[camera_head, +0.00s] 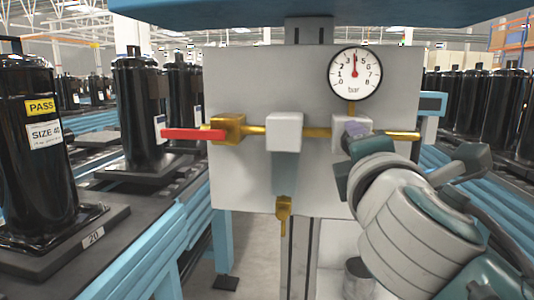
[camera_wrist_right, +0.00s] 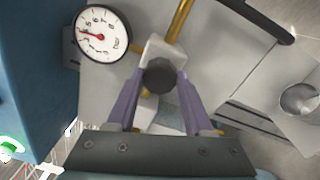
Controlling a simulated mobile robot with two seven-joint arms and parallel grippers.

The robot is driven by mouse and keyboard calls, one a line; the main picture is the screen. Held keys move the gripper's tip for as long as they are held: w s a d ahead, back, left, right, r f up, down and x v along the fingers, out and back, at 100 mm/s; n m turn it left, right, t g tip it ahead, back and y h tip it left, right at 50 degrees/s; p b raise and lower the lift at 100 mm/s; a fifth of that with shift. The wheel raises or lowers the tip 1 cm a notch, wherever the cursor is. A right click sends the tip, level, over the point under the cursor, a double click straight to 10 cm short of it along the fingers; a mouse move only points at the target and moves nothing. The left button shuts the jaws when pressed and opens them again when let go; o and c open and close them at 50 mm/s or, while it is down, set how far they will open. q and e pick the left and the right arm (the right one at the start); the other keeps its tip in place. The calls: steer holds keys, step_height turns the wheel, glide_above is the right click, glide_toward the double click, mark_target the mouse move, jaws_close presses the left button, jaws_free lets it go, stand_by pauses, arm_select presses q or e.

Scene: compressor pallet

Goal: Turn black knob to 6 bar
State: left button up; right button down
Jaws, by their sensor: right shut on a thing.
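The black knob (camera_wrist_right: 159,74) shows in the right wrist view between the two purple fingers of my right gripper (camera_wrist_right: 158,84), which is shut on it. In the head view my right gripper (camera_head: 352,136) reaches in from the right at the regulator block, and the knob is hidden behind it. The round white pressure gauge (camera_head: 355,73) sits above, marked in bar. Its red needle points almost straight up, at about 4. The gauge also shows rotated in the right wrist view (camera_wrist_right: 102,34). My left gripper is in neither view.
A grey panel (camera_head: 238,80) carries a brass pipe (camera_head: 315,132), a red lever (camera_head: 193,134), a white filter block (camera_head: 284,132) and a lower brass fitting (camera_head: 284,207). Black compressors (camera_head: 140,110) stand on conveyors at both sides.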

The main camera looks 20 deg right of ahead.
steer(key=shift+m+b, duration=2)
steer(key=shift+m, duration=2.4)
steer(key=shift+c, duration=1.4)
jaws_free()
steer(key=shift+a, duration=0.1)
